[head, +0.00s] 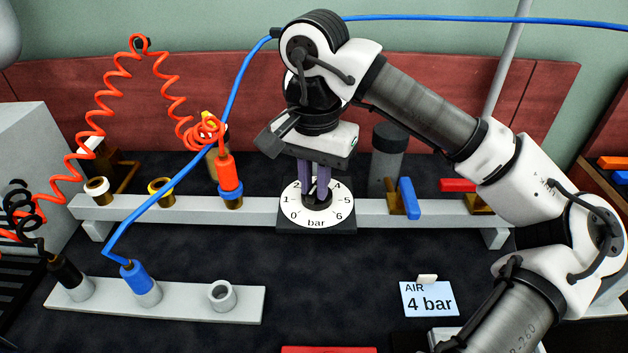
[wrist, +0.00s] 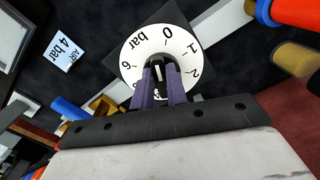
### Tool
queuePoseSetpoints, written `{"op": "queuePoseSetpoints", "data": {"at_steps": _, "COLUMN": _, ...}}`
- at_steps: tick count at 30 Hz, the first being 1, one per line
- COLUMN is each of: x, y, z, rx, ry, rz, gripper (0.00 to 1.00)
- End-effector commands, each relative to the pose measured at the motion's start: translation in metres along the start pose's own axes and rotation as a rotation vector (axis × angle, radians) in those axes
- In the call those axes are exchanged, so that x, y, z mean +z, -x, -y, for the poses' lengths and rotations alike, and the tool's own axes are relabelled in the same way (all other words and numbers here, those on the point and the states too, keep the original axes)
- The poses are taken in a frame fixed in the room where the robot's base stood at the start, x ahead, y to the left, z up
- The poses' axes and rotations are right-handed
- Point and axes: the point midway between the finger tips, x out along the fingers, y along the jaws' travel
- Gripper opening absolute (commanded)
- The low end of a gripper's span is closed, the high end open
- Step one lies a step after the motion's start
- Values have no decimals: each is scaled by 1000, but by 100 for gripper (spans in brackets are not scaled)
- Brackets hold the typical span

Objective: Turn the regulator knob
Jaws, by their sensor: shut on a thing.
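The regulator has a white round dial (head: 319,214) marked 0 to 6 bar, set on the grey rail. Its dark knob (head: 317,195) stands at the dial's centre. My gripper (head: 317,188) points down from above, its purple fingers shut on the knob. The wrist view also shows the gripper (wrist: 164,82) with a finger on either side of the black knob (wrist: 158,66), which bears a white pointer line. The dial (wrist: 137,50) is partly hidden by the fingers there. A light blue card (head: 429,299) reads "AIR 4 bar"; it also shows in the wrist view (wrist: 67,50).
A blue lever (head: 408,198) and a red lever (head: 458,185) are on the rail right of the dial. An orange hose connector (head: 228,172) stands to its left. A grey rack (head: 190,303) with a blue connector (head: 136,277) lies at front left.

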Motion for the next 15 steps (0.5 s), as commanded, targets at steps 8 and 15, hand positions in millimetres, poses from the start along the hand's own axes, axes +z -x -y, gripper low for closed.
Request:
{"op": "queuePoseSetpoints", "data": {"at_steps": 8, "x": 0, "y": 0, "z": 0, "rx": 0, "ry": 13, "rz": 0, "gripper": 0}}
{"op": "queuePoseSetpoints", "data": {"at_steps": 15, "x": 0, "y": 0, "z": 0, "rx": -1, "ry": 11, "rz": -1, "gripper": 20}}
